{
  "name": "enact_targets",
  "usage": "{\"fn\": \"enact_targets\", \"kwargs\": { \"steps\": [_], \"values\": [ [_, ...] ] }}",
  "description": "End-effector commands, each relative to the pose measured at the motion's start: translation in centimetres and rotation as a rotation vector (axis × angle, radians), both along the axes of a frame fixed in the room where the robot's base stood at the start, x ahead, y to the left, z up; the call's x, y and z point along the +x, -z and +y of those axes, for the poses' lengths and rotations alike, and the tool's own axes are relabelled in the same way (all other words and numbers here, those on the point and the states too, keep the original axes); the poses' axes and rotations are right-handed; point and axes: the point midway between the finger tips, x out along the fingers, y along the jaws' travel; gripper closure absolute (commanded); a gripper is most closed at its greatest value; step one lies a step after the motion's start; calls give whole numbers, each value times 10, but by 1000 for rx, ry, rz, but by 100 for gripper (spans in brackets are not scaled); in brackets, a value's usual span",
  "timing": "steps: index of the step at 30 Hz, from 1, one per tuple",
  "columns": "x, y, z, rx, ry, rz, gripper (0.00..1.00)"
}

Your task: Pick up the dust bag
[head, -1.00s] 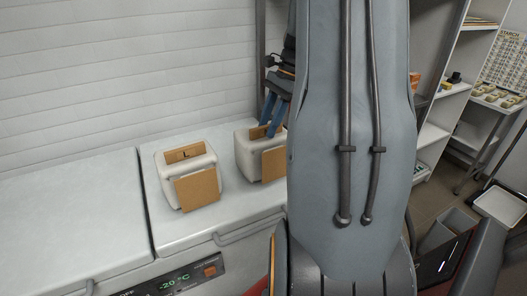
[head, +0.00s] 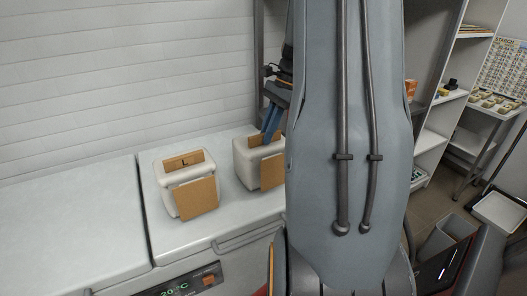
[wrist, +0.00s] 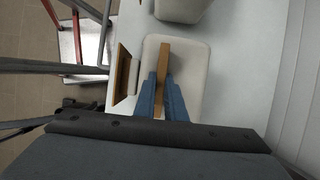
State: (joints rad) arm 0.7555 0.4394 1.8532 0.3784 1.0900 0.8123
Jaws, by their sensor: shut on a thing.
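Two white, box-shaped dust bags with brown card parts stand on the pale chest top. The left one (head: 163,178) has a card tab marked "L" on top and a square brown card on its front. The right one (head: 243,158) is partly hidden behind my arm. My gripper (head: 271,125) is at the right bag, its blue fingers pointing down. In the wrist view, my gripper (wrist: 161,88) is shut on the upright brown card tab (wrist: 164,58) of this bag (wrist: 191,65). The bag appears to rest on the chest top. The other bag (wrist: 180,9) shows at the top edge.
The chest top (head: 70,220) is clear at the left. A white panelled wall (head: 110,80) stands close behind. White shelves (head: 432,140) and a grey bin (head: 445,240) are at the right. My arm covers the middle of the head view.

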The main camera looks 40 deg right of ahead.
Motion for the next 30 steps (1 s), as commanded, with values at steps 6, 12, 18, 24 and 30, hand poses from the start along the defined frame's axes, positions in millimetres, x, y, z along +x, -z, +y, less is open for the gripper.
{"fn": "enact_targets", "kwargs": {
  "steps": [6,12,18,24,30],
  "values": [
    [1,-9,-1,-3,0,-3,100],
    [1,-49,-1,-3,0,-5,100],
    [1,-85,-1,-3,0,-3,100],
    [1,-103,-1,-1,-1,-1,100],
    [0,-106,0,0,0,0,100]
  ]
}}
